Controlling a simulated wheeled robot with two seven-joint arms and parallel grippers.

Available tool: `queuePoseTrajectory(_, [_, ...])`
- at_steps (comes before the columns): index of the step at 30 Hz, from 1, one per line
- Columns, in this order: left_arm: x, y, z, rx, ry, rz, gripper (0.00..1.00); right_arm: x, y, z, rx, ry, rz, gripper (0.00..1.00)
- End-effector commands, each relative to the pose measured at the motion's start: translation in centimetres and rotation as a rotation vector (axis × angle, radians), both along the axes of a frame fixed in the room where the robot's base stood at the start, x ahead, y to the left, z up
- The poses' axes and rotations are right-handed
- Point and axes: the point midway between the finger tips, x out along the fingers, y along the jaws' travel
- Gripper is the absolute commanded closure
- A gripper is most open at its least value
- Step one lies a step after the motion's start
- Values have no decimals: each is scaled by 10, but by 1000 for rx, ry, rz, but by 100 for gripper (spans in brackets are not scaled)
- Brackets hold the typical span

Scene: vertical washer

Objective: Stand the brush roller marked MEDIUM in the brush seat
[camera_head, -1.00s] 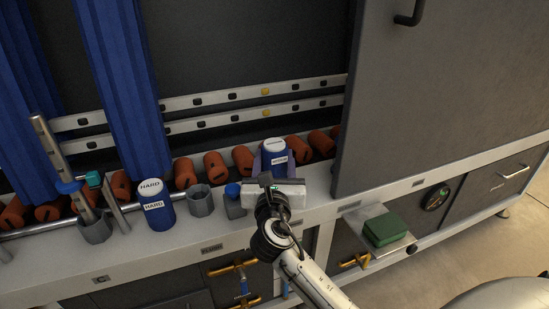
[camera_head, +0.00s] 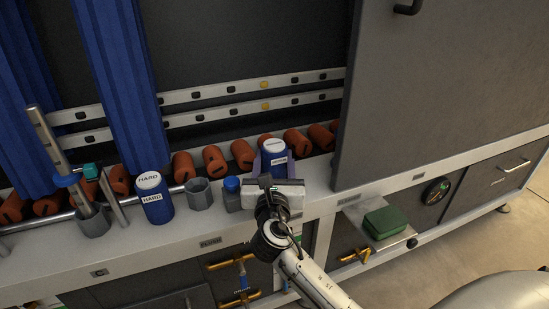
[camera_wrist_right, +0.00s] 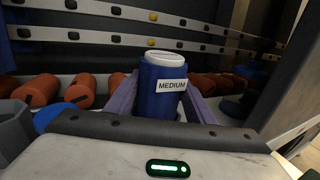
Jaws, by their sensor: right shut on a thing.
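The blue brush roller with a white top and a MEDIUM label (camera_wrist_right: 165,86) stands upright between the purple fingers of my right gripper (camera_head: 274,164), which is shut on it. The same roller (camera_head: 274,152) shows in the head view, above the pale ledge. I cannot tell whether its base touches the ledge. A similar blue roller marked HARD (camera_head: 154,199) stands upright on the ledge to the left. A grey open cup (camera_head: 199,195), perhaps the brush seat, stands between the HARD roller and my gripper, empty as far as I see. My left gripper is not in view.
Orange rollers (camera_head: 243,153) line the back. A grey cup (camera_head: 93,222) at left holds a tall metal rod. A dark panel (camera_head: 440,90) bounds the right. A green block (camera_head: 384,222) lies on a lower tray.

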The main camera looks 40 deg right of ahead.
Motion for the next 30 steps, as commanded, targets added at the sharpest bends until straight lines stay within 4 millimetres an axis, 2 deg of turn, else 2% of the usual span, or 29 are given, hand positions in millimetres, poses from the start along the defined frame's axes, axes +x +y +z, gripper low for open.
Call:
queuePoseTrajectory(1, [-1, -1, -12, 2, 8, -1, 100, 0, 0, -5, -2, -1, 1, 79])
queuePoseTrajectory(17, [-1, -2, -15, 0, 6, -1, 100, 0, 0, -11, -1, -2, 0, 79])
queuePoseTrajectory(18, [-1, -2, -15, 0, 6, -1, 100, 0, 0, -11, -1, -2, 0, 45])
queuePoseTrajectory(21, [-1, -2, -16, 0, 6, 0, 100, 0, 0, -11, -1, -2, 0, 30])
queuePoseTrajectory(30, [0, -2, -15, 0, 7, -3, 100, 0, 0, -13, 0, 1, 0, 30])
